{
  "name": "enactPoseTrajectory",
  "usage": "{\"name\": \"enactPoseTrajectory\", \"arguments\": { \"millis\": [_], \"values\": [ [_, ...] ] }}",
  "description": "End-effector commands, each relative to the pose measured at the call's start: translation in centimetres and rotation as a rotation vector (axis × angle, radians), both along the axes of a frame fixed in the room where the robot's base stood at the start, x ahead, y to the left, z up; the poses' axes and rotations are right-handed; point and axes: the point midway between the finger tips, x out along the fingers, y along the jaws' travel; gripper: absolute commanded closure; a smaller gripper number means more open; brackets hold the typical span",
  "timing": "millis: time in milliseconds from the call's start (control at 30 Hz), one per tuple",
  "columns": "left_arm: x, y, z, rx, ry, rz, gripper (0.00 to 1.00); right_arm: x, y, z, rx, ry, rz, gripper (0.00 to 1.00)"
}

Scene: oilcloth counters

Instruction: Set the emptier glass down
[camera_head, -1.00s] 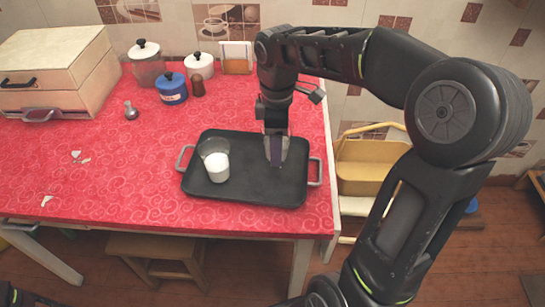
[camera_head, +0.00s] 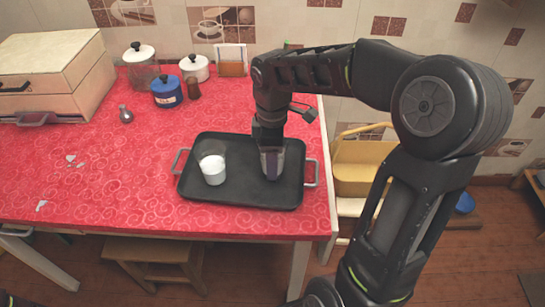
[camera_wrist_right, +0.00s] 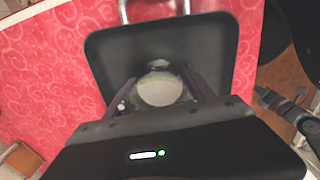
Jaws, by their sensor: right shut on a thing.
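A dark tray (camera_head: 240,188) with metal handles lies on the red counter. A clear glass (camera_head: 211,163) with white liquid in its lower part stands upright on its left half. My right gripper (camera_head: 271,166) is low over the tray's right half, shut on a second glass. The fingers mostly hide that glass in the head view. In the right wrist view the held glass (camera_wrist_right: 160,88) sits between the fingers, with a pale round surface inside. I cannot tell whether its base touches the tray. My left gripper is not in view.
A cream box (camera_head: 50,75) stands far left. White scraps lie on the cloth at left. The counter left of the tray is mostly clear.

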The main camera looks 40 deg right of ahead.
Motion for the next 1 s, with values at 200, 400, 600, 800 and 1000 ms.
{"name": "enactPoseTrajectory", "arguments": {
  "millis": [200, 400, 600, 800, 1000],
  "values": [
    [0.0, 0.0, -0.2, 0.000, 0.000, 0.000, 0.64, 0.0, 0.0, -0.3, 0.000, 0.000, 0.000, 0.33],
    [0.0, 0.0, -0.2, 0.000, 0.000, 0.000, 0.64, 0.0, 0.0, -0.3, 0.000, 0.000, 0.000, 0.16],
    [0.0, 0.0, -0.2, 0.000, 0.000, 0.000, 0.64, 0.0, 0.0, -0.3, 0.000, 0.000, 0.000, 0.15],
    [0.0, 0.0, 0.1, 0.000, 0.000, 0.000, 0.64, 0.0, 0.0, 0.4, 0.000, -0.002, 0.000, 0.15],
    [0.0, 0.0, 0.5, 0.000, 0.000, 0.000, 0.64, 0.1, 0.0, 3.2, -0.001, -0.004, 0.002, 0.15]
  ]
}}
